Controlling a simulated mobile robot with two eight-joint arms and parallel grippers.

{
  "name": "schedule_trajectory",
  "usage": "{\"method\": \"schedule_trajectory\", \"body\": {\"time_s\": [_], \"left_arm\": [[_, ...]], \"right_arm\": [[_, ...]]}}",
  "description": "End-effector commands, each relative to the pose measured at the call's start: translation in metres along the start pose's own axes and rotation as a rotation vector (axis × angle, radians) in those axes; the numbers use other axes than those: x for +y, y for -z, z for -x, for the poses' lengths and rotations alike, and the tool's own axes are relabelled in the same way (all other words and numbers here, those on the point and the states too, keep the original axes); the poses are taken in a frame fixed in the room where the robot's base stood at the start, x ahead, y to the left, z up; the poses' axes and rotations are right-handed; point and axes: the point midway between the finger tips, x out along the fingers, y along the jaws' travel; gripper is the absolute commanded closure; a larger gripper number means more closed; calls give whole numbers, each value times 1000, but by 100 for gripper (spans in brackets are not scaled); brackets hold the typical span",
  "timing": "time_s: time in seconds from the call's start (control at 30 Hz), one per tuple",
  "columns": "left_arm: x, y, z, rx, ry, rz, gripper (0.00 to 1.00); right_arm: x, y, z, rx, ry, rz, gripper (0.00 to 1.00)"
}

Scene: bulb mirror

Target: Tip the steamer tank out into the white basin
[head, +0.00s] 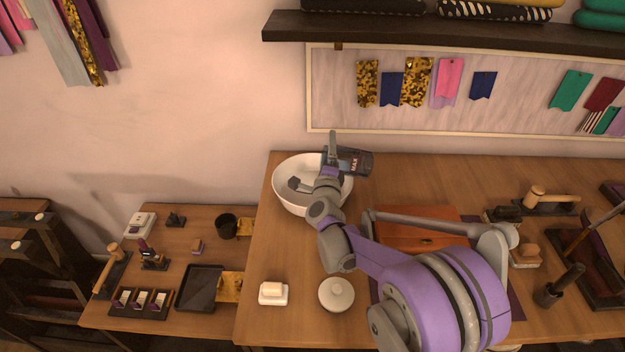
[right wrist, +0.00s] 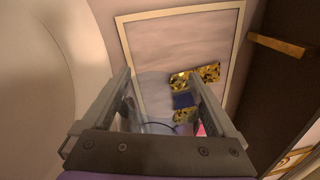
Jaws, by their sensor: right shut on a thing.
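The white basin (head: 284,201) stands near the back left of the larger table. My right gripper (head: 332,158) is over the basin's back right side, shut on the steamer tank. The tank (head: 358,161) is a small dark, see-through box with "MAX" lettering; it lies tilted on its side and sticks out past the basin's right rim. In the right wrist view, the clear tank (right wrist: 155,100) shows between my two fingers, with the pale basin (right wrist: 38,90) at the left. Whether water is in it or running out I cannot tell. My left gripper is not in view.
A brown case (head: 415,235) lies behind my right arm. A round white lidded pot (head: 336,294) and a white dish (head: 273,293) stand in front of the basin. A dark shelf (head: 400,31) overhangs the wall behind.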

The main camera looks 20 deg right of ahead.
Motion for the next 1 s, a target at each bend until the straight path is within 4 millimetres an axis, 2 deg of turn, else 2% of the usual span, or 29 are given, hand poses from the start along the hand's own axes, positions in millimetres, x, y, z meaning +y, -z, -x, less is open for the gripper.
{"method": "schedule_trajectory", "body": {"time_s": [0.33, 1.0], "left_arm": [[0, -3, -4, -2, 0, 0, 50], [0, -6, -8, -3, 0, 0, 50]], "right_arm": [[6, -6, 1, -7, 3, 51, 100], [4, -11, 1, -21, 10, 186, 100]]}}
